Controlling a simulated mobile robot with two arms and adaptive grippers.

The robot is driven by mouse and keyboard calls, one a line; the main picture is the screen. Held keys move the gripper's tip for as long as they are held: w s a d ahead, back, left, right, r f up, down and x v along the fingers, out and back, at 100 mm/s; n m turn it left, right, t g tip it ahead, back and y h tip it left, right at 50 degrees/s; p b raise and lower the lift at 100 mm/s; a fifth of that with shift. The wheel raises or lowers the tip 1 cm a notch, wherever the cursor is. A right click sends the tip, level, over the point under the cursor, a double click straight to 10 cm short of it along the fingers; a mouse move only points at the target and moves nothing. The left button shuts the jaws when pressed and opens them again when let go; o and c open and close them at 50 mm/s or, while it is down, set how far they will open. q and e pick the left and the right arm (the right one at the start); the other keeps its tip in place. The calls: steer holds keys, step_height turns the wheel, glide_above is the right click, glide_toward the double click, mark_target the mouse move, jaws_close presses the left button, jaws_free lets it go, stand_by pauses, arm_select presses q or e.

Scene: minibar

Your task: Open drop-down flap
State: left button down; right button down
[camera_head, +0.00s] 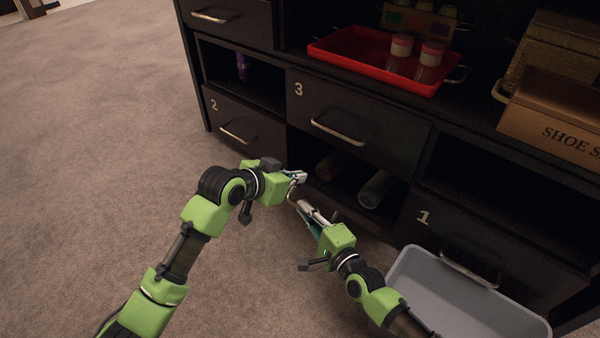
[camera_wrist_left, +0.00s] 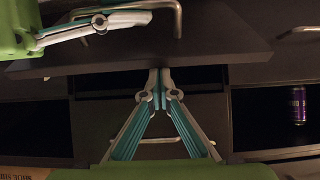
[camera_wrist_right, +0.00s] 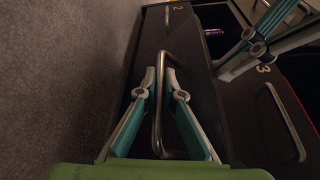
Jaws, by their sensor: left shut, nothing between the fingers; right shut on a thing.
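The drop-down flap is a dark panel below drawer 3 (camera_head: 355,115). It shows swung outward in the left wrist view (camera_wrist_left: 225,45) and the right wrist view (camera_wrist_right: 193,75). Its metal bar handle (camera_wrist_right: 162,125) lies between the fingers of my right gripper (camera_wrist_right: 161,85), which is shut on it. In the head view, my right gripper (camera_head: 301,205) is low in front of the cabinet. My left gripper (camera_head: 302,177) is shut and empty, just above it; in its wrist view the fingertips (camera_wrist_left: 160,75) meet near the flap's edge. In the head view, my grippers partly hide the flap.
Drawer 2 (camera_head: 245,130) is to the left and drawer 1 (camera_head: 430,235) to the right. A grey bin (camera_head: 407,268) stands at lower right. A red tray (camera_head: 330,56) sits above. Carpet at left is clear.

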arm_select(q)
steer(key=shift+s+a+f, duration=0.1)
steer(key=shift+f, duration=0.2)
arm_select(e)
steer(key=shift+w+d+r, duration=0.35)
steer(key=shift+r, duration=0.15)
steer(key=c, duration=2.2)
jaws_free()
steer(key=shift+o, duration=0.2)
